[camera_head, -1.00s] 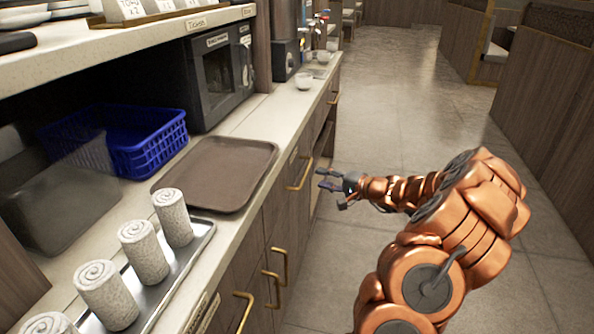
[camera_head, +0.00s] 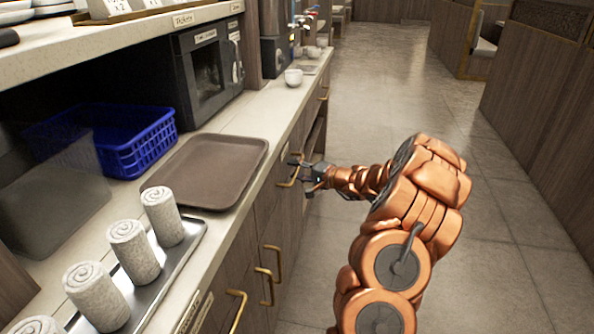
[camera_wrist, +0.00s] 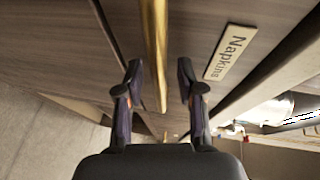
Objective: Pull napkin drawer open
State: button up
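The napkin drawer (camera_wrist: 205,25) has a wood-grain front with a label reading "Napkins" (camera_wrist: 231,52) in the wrist view. Its brass bar handle (camera_wrist: 155,50) runs between the two fingers of my gripper (camera_wrist: 158,85). The fingers are spread, with a gap showing on both sides of the handle. In the head view my gripper (camera_head: 297,170) is at the cabinet front, at the brass handle (camera_head: 288,178) beside the brown tray. The drawer front looks flush with the cabinet there, partly hidden by my gripper.
Other brass handles (camera_head: 236,310) stick out along the cabinet front nearer the camera. The counter holds a brown tray (camera_head: 205,172), rolled towels (camera_head: 162,215) on a metal tray, a blue basket (camera_head: 145,150) and a white cup (camera_head: 293,77). The aisle floor (camera_head: 400,110) is clear.

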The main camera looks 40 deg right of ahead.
grip_shut()
jog(key=shift+s, duration=0.1)
dwell(0.6)
